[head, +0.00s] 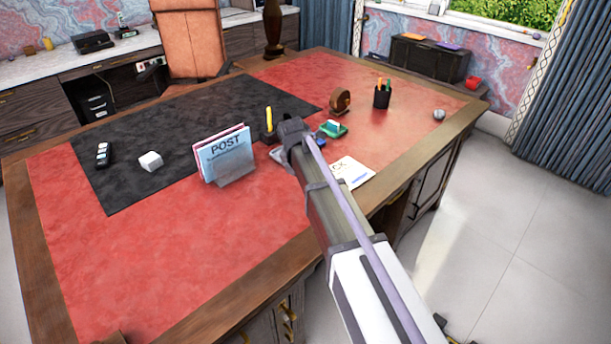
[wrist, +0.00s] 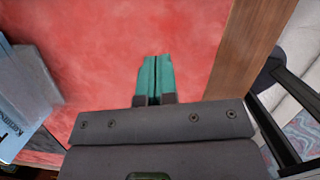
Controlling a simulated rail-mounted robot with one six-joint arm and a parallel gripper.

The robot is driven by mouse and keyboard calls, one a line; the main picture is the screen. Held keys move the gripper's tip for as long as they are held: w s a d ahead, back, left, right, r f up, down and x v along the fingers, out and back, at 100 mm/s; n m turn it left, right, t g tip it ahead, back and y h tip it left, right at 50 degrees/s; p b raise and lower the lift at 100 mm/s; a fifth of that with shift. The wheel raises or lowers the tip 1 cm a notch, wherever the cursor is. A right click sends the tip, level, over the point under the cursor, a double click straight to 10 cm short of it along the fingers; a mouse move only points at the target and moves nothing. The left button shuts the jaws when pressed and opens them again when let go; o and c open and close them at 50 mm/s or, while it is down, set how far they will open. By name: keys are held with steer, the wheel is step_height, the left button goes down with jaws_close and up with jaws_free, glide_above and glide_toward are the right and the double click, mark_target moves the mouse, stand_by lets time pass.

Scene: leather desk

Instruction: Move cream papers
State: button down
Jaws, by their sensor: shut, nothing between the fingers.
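A cream-white paper sheet (head: 352,170) with dark lettering ending in "CK" lies on the red leather to the right of my arm in the head view. My arm covers its left part, and I cannot tell whether it is one sheet or a stack. In the wrist view my gripper (wrist: 154,72) has its teal fingers together, empty, above bare red leather near the desk's wooden edge. The cream paper does not show there. In the head view the fingers are hidden behind my arm.
A letter rack (head: 237,180) marked POST holds blue and pink papers; blue paper and grey rack (wrist: 25,85) show at the wrist view's left. Behind my arm are a green item (head: 333,128), brown round holder (head: 340,102) and pen cup (head: 382,96). The front-left leather is clear.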

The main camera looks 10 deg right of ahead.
mark_target(343, 176)
steer(key=b+x, duration=0.8)
steer(key=x, duration=0.2)
steer(key=shift+f+b, duration=0.1)
steer(key=shift+b, duration=0.3)
steer(key=shift+w+d+r+p, duration=0.55)
steer(key=shift+w+r+p, duration=0.15)
steer(key=shift+r, duration=0.15)
steer(key=shift+w+d+f, duration=0.2)
steer(key=shift+w+d, duration=0.55)
steer(key=shift+w, duration=0.1)
steer(key=shift+s+r, duration=0.1)
steer(key=w+d, duration=0.4)
steer(key=shift+w, duration=0.15)
